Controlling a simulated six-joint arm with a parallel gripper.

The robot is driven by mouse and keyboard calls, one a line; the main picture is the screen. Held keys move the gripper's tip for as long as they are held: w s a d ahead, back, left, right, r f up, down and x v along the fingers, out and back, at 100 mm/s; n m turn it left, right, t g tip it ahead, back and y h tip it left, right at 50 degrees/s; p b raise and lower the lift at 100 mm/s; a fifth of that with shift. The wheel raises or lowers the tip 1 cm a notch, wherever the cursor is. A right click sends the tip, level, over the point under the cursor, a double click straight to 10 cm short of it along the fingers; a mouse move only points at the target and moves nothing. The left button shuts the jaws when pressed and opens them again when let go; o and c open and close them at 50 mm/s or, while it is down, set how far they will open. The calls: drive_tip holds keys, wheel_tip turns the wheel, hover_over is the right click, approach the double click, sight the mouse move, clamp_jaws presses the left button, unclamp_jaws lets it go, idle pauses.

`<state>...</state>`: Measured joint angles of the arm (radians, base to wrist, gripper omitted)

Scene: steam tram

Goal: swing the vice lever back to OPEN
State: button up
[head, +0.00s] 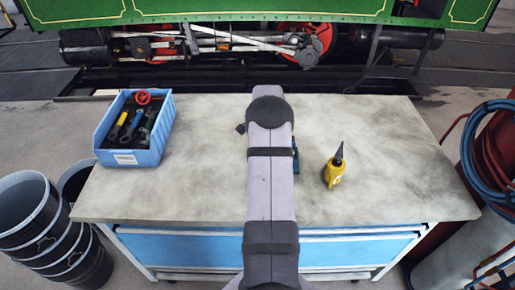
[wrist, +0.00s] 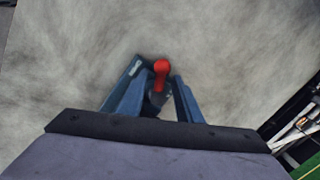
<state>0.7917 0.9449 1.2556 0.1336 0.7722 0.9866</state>
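The vice is blue and shows in the wrist view (wrist: 124,92), just past the dark edge of my own wrist. The lower part of the vice is hidden. In the head view only a sliver of blue vice (head: 296,157) shows beside my arm.
On the grey bench top (head: 215,190) stand a blue bin (head: 135,158) of tools at the left and a yellow oil bottle (head: 333,174) right of my arm. The bench surface between them is otherwise clear. Black buckets (head: 38,215) and coiled hoses (head: 490,155) flank the bench; the green tram stands behind.

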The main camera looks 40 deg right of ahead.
clamp_jaws()
drive_tip(key=shift+s+f+n+b, duration=0.15)
drive_tip(key=shift+n+b, duration=0.35)
drive_tip(key=shift+n, duration=0.1)
drive_tip(key=shift+s+n+y+b, duration=0.2)
drive_tip(key=shift+n+b, duration=0.05)
drive_tip(key=shift+n, duration=0.4)
drive_tip(key=shift+s+n+y+b, duration=0.15)
drive_tip(key=shift+n+y+b, duration=0.05)
drive_tip(key=shift+n, duration=0.45)
drive_tip(key=shift+o, duration=0.4)
unclamp_jaws()
drive_tip(key=shift+r, duration=0.2)
